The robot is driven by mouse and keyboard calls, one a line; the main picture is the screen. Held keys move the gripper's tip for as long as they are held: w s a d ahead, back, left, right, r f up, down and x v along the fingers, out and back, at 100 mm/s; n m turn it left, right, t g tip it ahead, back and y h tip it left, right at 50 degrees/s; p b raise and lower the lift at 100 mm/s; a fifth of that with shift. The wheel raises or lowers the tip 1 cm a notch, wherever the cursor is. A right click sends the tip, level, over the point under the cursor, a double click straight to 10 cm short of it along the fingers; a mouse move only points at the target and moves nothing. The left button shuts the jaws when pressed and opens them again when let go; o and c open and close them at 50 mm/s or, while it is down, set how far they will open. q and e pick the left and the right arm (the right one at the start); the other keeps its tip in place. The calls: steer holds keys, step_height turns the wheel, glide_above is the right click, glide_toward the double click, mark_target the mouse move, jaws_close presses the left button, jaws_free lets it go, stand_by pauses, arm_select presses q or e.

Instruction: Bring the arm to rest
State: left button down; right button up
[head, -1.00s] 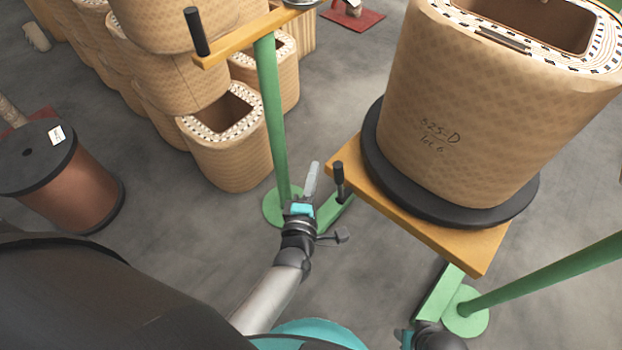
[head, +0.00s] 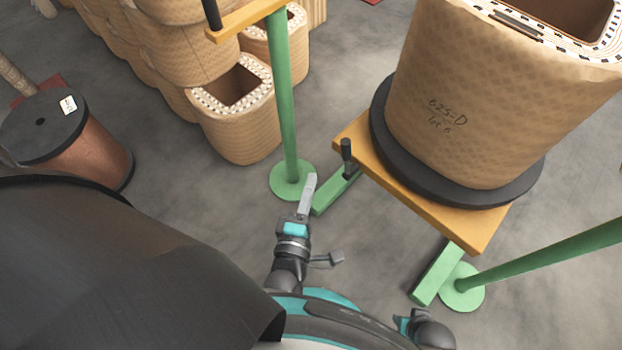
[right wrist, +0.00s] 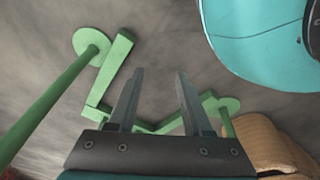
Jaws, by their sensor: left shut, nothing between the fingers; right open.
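My left gripper (head: 308,196) is in the middle of the head view, low over the floor beside the round green foot of a post. Its fingers are together and hold nothing. My left arm is drawn in close to my base. In the right wrist view my right gripper (right wrist: 156,92) has its two fingers apart with nothing between them. Green stand legs show beyond the fingers, apart from them. In the head view the right gripper itself is not seen clearly; only a dark joint shows at the bottom edge.
A large wrapped coil (head: 480,110) stands on a black disc (head: 455,185) on an orange platform (head: 465,228) with green legs. A green post (head: 286,110) rises close to the left gripper. Wrapped coils (head: 235,125) are stacked behind. A copper spool (head: 95,155) stands left. Grey floor lies between.

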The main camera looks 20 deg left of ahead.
stand_by(0.4)
arm_select(q)
steer(key=s+f+m+g+h+p, duration=0.2)
steer(key=s+f+m+g, duration=0.2)
steer(key=f+m, duration=0.35)
steer(key=s+f+m+g+h+p, duration=0.15)
steer(key=s+f+m+g, duration=0.25)
steer(key=f+m, duration=0.4)
steer(key=s+a+f+m+g, duration=0.3)
steer(key=s+a+f+m, duration=0.1)
steer(key=s, duration=0.3)
steer(key=s+a+f+m+g+y+p, duration=0.1)
steer(key=s+a+f+m+g, duration=0.2)
steer(key=s+a, duration=0.3)
steer(key=shift+s+f+m+g, duration=0.4)
steer(key=shift+s+f+m, duration=0.15)
steer(key=shift+f, duration=0.25)
arm_select(e)
steer(key=s+d+f, duration=0.2)
steer(key=s+d, duration=0.3)
steer(key=s, duration=0.2)
steer(key=shift+s+f+h, duration=0.3)
steer(key=shift+s, duration=0.1)
arm_select(q)
steer(key=shift+w, duration=0.15)
